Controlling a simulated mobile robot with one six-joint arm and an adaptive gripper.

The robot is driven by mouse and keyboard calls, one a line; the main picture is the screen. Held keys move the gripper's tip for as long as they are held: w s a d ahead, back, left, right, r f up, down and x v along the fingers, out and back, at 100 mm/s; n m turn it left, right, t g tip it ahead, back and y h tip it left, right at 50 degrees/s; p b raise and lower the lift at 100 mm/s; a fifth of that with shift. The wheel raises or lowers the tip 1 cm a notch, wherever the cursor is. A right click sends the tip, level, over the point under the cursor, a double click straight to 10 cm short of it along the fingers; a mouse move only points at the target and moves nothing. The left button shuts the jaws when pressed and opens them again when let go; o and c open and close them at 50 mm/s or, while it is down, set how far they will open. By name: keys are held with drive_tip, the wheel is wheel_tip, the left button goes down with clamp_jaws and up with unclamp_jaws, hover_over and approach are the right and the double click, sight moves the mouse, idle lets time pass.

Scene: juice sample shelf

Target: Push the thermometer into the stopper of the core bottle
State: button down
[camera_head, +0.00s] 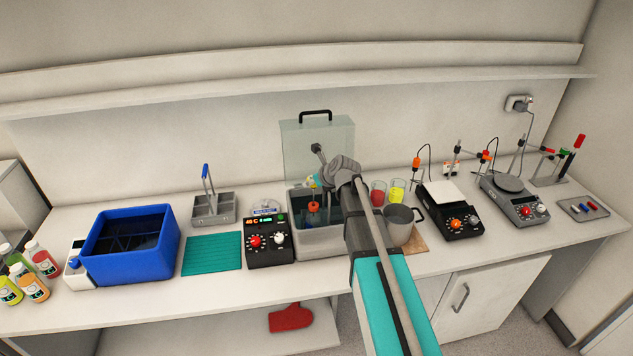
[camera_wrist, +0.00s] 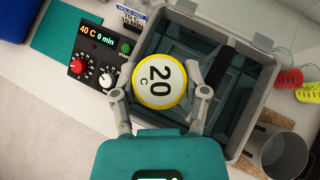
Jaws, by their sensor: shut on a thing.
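The thermometer has a round white dial with a yellow rim, reading 20 C, in the wrist view (camera_wrist: 160,82). My gripper (camera_wrist: 161,95) is shut on it, one finger on each side of the dial. The dial hides its stem and whatever lies straight below. In the head view my gripper (camera_head: 322,181) is over the open grey water bath (camera_head: 318,246). An orange-red bottle or stopper (camera_head: 313,208) shows inside the bath, just below my gripper; it seems to be the core bottle. I cannot tell whether the stem touches the stopper.
The bath's clear lid (camera_head: 303,150) stands open behind. Left of the bath is a control box (camera_head: 268,248) showing 40 C, 0 min. To the right stand red and yellow beakers (camera_head: 397,191) and a metal pot (camera_head: 399,228). A teal mat (camera_head: 212,254) lies clear.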

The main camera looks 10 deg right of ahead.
drive_tip(key=shift+f+b, duration=3.7)
idle(2.3)
unclamp_jaws()
drive_tip(key=shift+r, duration=0.1)
idle(0.3)
